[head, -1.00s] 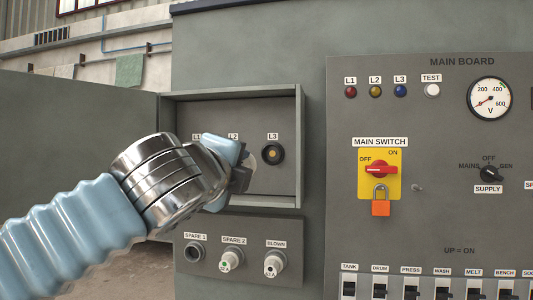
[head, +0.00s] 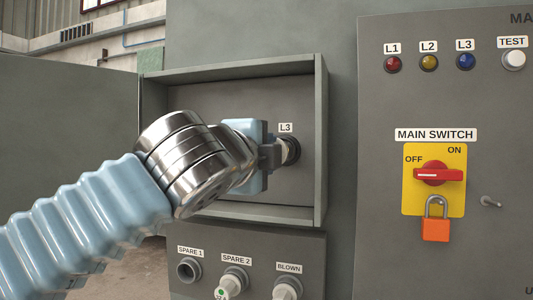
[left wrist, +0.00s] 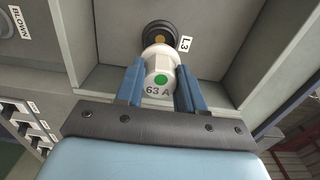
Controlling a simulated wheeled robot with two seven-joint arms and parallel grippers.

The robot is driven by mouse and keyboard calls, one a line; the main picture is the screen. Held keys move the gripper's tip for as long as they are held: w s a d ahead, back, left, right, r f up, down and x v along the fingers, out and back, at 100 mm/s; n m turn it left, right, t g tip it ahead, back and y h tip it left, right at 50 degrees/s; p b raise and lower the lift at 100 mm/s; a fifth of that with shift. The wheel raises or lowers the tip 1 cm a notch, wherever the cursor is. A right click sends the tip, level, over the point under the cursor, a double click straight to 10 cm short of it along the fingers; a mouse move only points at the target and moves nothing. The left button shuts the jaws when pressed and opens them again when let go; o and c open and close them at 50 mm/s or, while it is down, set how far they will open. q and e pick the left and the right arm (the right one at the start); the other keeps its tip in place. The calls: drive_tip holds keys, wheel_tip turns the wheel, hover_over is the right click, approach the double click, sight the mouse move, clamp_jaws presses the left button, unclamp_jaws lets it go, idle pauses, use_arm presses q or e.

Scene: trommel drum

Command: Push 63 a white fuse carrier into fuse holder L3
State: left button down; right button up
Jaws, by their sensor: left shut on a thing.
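In the left wrist view, a white fuse carrier (left wrist: 158,78) marked 63 A with a green dot sits between the two blue fingers of my left gripper (left wrist: 160,88), which is shut on it. The carrier's far end is close in front of the black round fuse holder L3 (left wrist: 158,34); I cannot tell whether it touches. A yellowish centre shows in the holder above the carrier. In the head view, my left gripper (head: 272,155) is inside the open fuse box, beside holder L3 (head: 291,150), and hides the carrier. My right gripper is not in view.
The fuse box (head: 321,140) has raised side walls close around the gripper. Below it are SPARE 1 (head: 188,270), SPARE 2 (head: 234,280) and BLOWN (head: 287,287) positions. The main switch (head: 436,175), with an orange padlock (head: 435,230), is to the right.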

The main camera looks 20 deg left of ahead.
use_arm(q)
drive_tip(key=shift+w+d+p, duration=0.1)
drive_tip(key=shift+w+p, duration=0.8)
drive_tip(key=shift+w, duration=1.95)
drive_tip(key=shift+a+b, duration=0.2)
drive_tip(key=shift+b, duration=0.1)
drive_tip(key=c, duration=0.6)
unclamp_jaws()
drive_tip(key=s+b, duration=0.2)
drive_tip(key=s, duration=1.1)
drive_tip(key=shift+s+a, duration=0.15)
drive_tip(key=shift+s, duration=0.25)
